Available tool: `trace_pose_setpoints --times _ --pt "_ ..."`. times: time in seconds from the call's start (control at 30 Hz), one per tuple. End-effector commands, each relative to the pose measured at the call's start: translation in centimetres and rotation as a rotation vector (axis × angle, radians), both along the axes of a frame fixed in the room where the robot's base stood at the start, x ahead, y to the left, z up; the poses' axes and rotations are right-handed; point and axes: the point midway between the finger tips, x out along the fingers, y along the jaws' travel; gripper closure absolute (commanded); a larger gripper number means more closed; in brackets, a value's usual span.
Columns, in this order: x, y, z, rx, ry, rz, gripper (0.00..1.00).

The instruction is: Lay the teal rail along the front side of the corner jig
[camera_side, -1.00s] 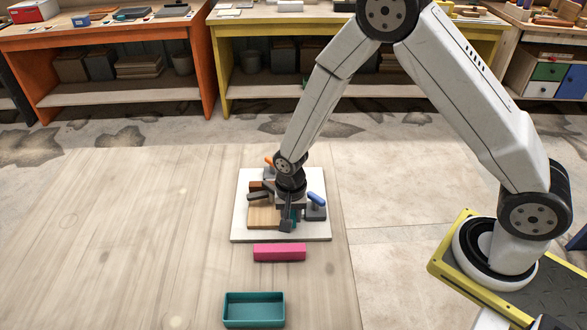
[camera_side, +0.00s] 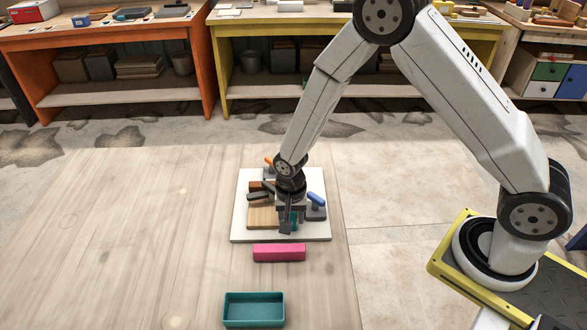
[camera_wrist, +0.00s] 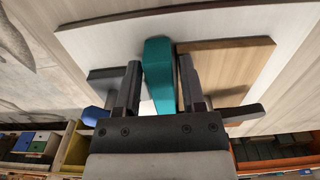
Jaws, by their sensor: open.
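The corner jig is a white board (camera_side: 240,225) carrying a light wood block (camera_side: 262,217) and dark grey parts, with a blue-handled clamp (camera_side: 316,200) at the right and an orange handle behind. In the side view my gripper (camera_side: 290,222) points down over the jig and hides most of the rail, leaving a small teal patch (camera_side: 294,218). Whether the rail touches the jig's side is hidden.
A pink block (camera_side: 279,252) lies just in front of the board. An open teal tray (camera_side: 254,310) stands nearer the camera. The table left of the board is clear. The clamps and dark parts stand close around my gripper.

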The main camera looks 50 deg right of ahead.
Motion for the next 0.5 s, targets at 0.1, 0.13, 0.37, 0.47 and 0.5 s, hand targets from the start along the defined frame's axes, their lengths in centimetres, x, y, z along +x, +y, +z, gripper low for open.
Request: trace_pose_setpoints --times 0.1,0.13,0.37,0.47,0.5 --pt "0.2 0.2 0.3 0.001 -0.006 0.002 0.24" --pt "0.2 0.2 0.4 0.001 -0.006 0.002 0.24" --pt "0.1 0.0 2.1 0.0 -0.003 0.0 0.24" --pt "0.0 0.0 3.2 0.001 -0.002 0.0 0.24" --pt "0.0 0.0 3.7 0.001 -0.002 0.0 0.24"
